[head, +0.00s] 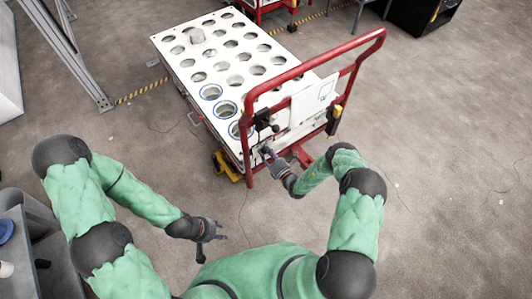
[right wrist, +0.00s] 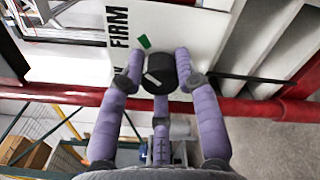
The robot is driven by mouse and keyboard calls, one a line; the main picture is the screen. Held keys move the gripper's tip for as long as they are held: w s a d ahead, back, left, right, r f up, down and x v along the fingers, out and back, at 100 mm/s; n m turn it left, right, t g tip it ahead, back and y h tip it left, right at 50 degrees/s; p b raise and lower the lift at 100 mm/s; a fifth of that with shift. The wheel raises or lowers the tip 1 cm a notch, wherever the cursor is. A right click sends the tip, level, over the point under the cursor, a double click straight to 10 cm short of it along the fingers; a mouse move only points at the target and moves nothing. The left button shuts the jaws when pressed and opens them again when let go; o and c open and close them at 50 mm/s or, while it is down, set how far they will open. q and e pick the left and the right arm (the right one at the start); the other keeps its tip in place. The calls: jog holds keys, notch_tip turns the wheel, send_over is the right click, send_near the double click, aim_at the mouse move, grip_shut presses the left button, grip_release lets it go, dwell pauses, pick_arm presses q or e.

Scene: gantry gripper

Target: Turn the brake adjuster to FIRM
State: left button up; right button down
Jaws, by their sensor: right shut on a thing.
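The brake adjuster is a round black knob (right wrist: 160,72) on a white panel (right wrist: 190,25) in the right wrist view. The knob has a pale pointer line on its face, at its lower left. A green mark (right wrist: 143,41) and the word FIRM (right wrist: 118,27), printed sideways, are above and left of it. My right gripper (right wrist: 158,82) is shut on the knob, with fingers at its left, right and lower sides. In the head view, my right gripper (head: 268,156) is at the cart's handle end; the knob is hidden there. My left gripper (head: 212,236) hangs empty with its fingers apart.
The white cart (head: 215,62) has a top with several round holes. Its red handle frame (head: 330,62) rises beside my right arm, and a red bar (right wrist: 262,108) runs just below the knob. Floor to the right is clear. A grey bin (head: 35,215) stands at the left.

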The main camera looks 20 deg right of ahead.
jog(key=shift+w+d+r+m, duration=0.1)
jog(key=shift+w+m, duration=0.05)
jog(key=shift+m, duration=0.8)
jog(key=shift+w+d+r+m, duration=0.1)
jog(key=shift+m, duration=0.85)
jog(key=shift+d, duration=0.1)
jog(key=c, duration=0.9)
grip_release()
jog(key=shift+f, duration=0.1)
jog(key=shift+s, duration=0.15)
jog(key=shift+s, duration=0.15)
jog(key=v, duration=1.1)
jog(key=shift+s, duration=0.3)
